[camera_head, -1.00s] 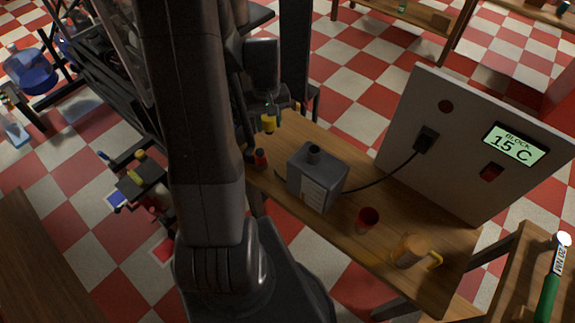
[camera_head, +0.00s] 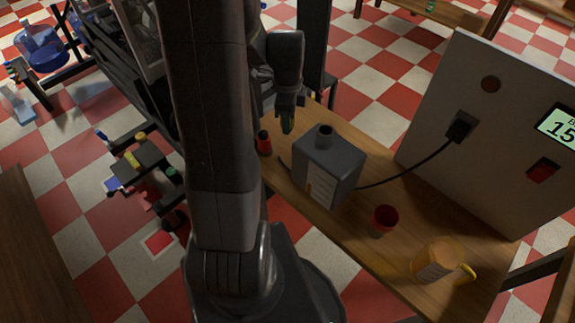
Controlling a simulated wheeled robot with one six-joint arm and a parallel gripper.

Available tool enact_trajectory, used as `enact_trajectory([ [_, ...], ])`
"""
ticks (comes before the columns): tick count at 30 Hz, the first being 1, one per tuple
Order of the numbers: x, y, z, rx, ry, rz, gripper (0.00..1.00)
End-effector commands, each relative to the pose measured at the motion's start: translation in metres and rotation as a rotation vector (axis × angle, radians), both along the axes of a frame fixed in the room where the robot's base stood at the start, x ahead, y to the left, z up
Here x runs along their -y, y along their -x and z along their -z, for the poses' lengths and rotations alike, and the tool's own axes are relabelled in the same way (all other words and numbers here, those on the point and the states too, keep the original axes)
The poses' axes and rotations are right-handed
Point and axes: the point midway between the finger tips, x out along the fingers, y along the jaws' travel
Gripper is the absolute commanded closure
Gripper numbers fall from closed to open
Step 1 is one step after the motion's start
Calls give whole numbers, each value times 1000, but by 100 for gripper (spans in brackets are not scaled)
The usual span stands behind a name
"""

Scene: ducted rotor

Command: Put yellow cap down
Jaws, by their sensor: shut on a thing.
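My gripper (camera_head: 287,118) hangs low over the far left end of the wooden bench, just behind and left of the grey box. Its jaws are shut, with a dark greenish part showing at the tip. The yellow cap does not show clearly now; the gripper hides whatever is between the fingers. A second earlier, yellow showed at the fingertips. I cannot tell whether the held thing touches the bench.
The grey box (camera_head: 328,168) with a spout stands close to my gripper. A red bottle (camera_head: 264,145), red cup (camera_head: 384,220) and orange mug (camera_head: 438,260) stand on the bench (camera_head: 350,232). A black cable runs to the upright panel (camera_head: 480,130). Small yellow items lie on a side stand (camera_head: 145,172).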

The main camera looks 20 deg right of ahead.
Motion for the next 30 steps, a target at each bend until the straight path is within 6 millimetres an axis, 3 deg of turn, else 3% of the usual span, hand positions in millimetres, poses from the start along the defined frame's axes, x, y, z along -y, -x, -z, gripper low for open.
enact_trajectory([
  [1,0,0,12,1,1,82,100],
  [3,0,0,18,0,0,199,100],
  [10,0,0,28,1,1,456,100],
  [14,0,1,37,-3,-1,507,100],
  [21,-1,1,80,-5,-1,513,100],
  [30,0,1,108,-3,-1,512,100],
])
